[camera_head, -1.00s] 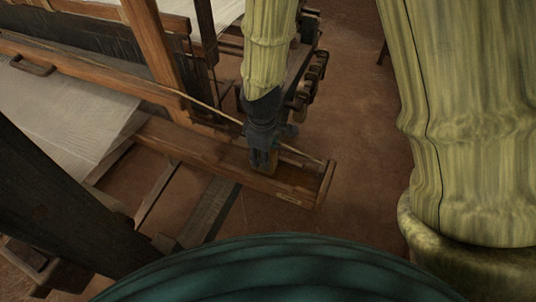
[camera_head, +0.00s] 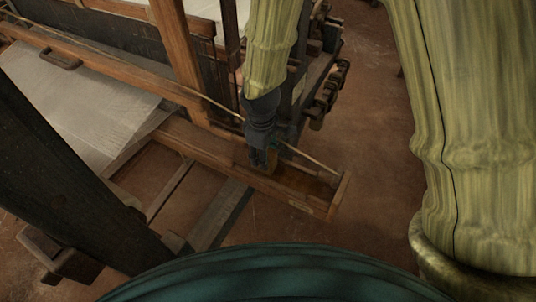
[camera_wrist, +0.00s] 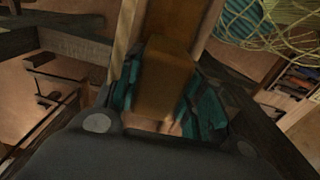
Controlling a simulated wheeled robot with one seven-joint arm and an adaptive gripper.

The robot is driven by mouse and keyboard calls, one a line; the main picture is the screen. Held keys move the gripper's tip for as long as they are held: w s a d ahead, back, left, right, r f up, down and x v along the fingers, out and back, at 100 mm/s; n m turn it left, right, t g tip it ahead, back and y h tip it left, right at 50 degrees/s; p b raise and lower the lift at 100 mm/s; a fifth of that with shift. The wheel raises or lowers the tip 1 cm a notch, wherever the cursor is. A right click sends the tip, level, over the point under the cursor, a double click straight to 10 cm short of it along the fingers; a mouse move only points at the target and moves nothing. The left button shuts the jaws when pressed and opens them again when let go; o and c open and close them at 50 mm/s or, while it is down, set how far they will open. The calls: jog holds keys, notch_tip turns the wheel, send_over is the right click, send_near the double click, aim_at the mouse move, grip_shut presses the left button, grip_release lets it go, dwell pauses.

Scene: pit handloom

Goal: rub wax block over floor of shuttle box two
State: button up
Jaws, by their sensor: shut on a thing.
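The shuttle box (camera_head: 312,191) is a long wooden trough at the right end of the loom's beam, with a raised end wall and a pale label on its front side. My gripper (camera_head: 262,163) points down into the trough's left part. In the wrist view my gripper (camera_wrist: 168,100) has its two teal-padded fingers on either side of a brown wax block (camera_wrist: 163,62) and is shut on it. In the head view the block is mostly hidden by the fingers. I cannot tell whether it touches the box floor.
White cloth (camera_head: 85,110) lies on the loom at left. A dark post (camera_head: 70,180) stands in the left foreground. A row of wooden pegs (camera_head: 328,95) sits behind the box. Bare earth floor (camera_head: 375,150) is open to the right.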

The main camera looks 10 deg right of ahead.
jog(key=shift+w+a+f, duration=0.1)
jog(key=shift+w+a, duration=0.3)
jog(key=shift+a, duration=0.25)
jog(key=shift+w+a+f, duration=0.1)
jog(key=shift+w+a, duration=0.3)
jog(key=shift+a, duration=0.25)
jog(key=shift+w+a+r, duration=0.1)
jog(key=shift+w+a, duration=0.6)
jog(key=shift+a, duration=0.2)
jog(key=shift+w+a, duration=0.65)
jog(key=shift+a, duration=0.25)
jog(key=shift+s+d+r, duration=0.15)
jog(key=shift+s+d, duration=0.25)
jog(key=shift+d, duration=0.3)
jog(key=shift+w+a, duration=0.4)
jog(key=shift+a, duration=0.25)
jog(key=shift+s+d+f, duration=0.1)
jog(key=shift+d+f, duration=0.05)
jog(key=shift+f, duration=0.05)
